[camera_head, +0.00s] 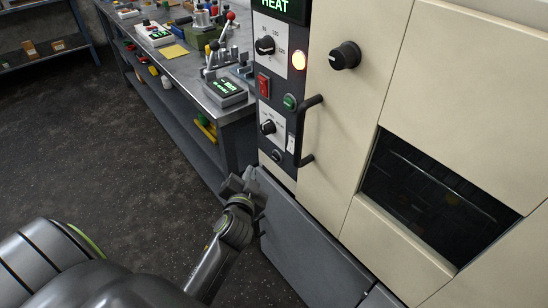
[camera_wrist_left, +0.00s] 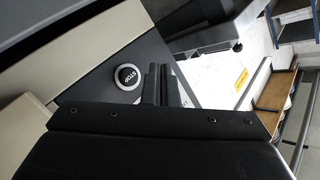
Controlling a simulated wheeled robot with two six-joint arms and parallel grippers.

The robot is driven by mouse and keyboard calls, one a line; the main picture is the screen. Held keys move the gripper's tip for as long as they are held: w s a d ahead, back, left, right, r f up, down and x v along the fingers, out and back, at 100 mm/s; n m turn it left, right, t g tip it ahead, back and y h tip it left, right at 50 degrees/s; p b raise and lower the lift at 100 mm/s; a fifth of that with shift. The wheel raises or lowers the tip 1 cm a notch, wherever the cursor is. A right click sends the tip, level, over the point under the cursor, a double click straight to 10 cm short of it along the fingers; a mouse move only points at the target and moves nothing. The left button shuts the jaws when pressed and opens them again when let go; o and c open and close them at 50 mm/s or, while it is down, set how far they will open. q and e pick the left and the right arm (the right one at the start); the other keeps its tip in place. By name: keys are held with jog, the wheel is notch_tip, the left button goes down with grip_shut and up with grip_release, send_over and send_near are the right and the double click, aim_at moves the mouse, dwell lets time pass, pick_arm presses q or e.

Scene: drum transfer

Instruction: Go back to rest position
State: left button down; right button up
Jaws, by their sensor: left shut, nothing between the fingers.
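My left gripper (camera_head: 246,180) is at the lower left edge of the cream oven-like machine (camera_head: 365,100), in front of its dark grey lower panel (camera_head: 300,230). Its fingers are together with nothing between them. In the left wrist view the closed fingers of this gripper (camera_wrist_left: 161,84) point at a dark panel with a round button marked STOP (camera_wrist_left: 129,77) beside them. I cannot tell whether the fingertips touch the machine. My right gripper does not show.
The machine's control strip has a black door handle (camera_head: 306,130), knobs and a red switch (camera_head: 264,85). A metal workbench (camera_head: 190,75) with instruments stands behind left. A shelf (camera_head: 45,55) is at the far left. The dark floor (camera_head: 90,140) between is clear.

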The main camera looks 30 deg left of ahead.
pick_arm(q)
jog(key=s+d+f+g+h+p, duration=0.1)
jog(key=s+f+g+h, duration=0.3)
jog(key=f, duration=1)
jog(key=s+f+g+y+p, duration=0.1)
jog(key=s+f+g+p, duration=0.1)
jog(key=s+f, duration=0.8)
jog(key=s+f+n+g, duration=0.1)
jog(key=s+f+g, duration=0.1)
jog(key=s+f, duration=0.4)
jog(key=s+d+f+n+g+h+p, duration=0.1)
jog(key=s+f+g, duration=0.2)
jog(key=s, duration=0.9)
jog(key=s+f+n+g+h+p, duration=0.1)
jog(key=s+f+g, duration=0.1)
jog(key=s+f, duration=0.8)
jog(key=shift+d+g, duration=0.2)
jog(key=shift+g, duration=0.2)
